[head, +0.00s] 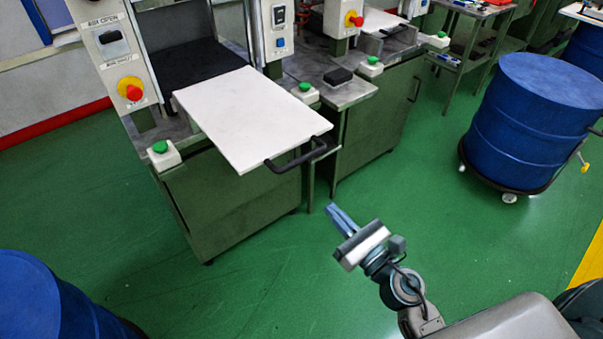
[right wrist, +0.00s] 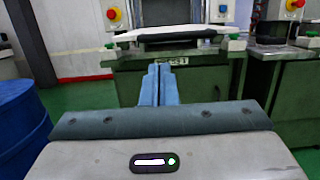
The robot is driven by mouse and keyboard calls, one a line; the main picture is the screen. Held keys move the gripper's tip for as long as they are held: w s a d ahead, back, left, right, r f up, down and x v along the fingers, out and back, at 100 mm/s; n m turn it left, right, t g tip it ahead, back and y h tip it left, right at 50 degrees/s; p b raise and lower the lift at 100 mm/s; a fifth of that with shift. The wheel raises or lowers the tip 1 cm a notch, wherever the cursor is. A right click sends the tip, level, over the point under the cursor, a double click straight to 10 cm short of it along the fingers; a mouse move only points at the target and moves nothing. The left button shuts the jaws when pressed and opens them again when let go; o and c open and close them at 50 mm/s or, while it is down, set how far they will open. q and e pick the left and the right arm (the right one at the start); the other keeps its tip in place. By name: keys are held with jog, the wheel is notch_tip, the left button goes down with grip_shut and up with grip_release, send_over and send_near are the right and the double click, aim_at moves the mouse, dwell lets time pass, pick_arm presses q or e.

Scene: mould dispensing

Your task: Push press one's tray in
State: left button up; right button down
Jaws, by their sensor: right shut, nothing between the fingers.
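Press one's tray (head: 235,112) is a flat white plate that sticks out from the green press (head: 235,200) toward me. A black handle (head: 297,157) is fixed at its front edge. In the right wrist view the tray (right wrist: 170,31) shows edge-on, with its dark handle (right wrist: 177,37) in front. My right gripper (head: 335,212) is shut and empty, in front of and below the handle, apart from it. Its blue fingers (right wrist: 158,82) are together in the right wrist view and point toward the press. My left gripper is out of view.
Green buttons (head: 160,147) stand at both sides of the tray, and a red emergency knob (head: 131,90) is above left. A second press (head: 375,120) adjoins on the right. Blue drums stand at right (head: 535,120) and lower left (head: 45,300). The green floor between is clear.

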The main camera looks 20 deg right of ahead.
jog(key=p, duration=0.3)
send_near(294, 166)
jog(key=p+x, duration=0.2)
jog(key=x, duration=0.3)
jog(key=shift+w+a+r, duration=0.1)
jog(key=shift+w+a, duration=0.05)
jog(key=shift+w, duration=0.2)
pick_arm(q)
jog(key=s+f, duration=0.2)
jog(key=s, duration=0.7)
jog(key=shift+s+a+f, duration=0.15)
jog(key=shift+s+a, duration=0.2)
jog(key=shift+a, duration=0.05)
pick_arm(e)
jog(key=shift+w+a, duration=0.2)
jog(key=shift+w, duration=0.25)
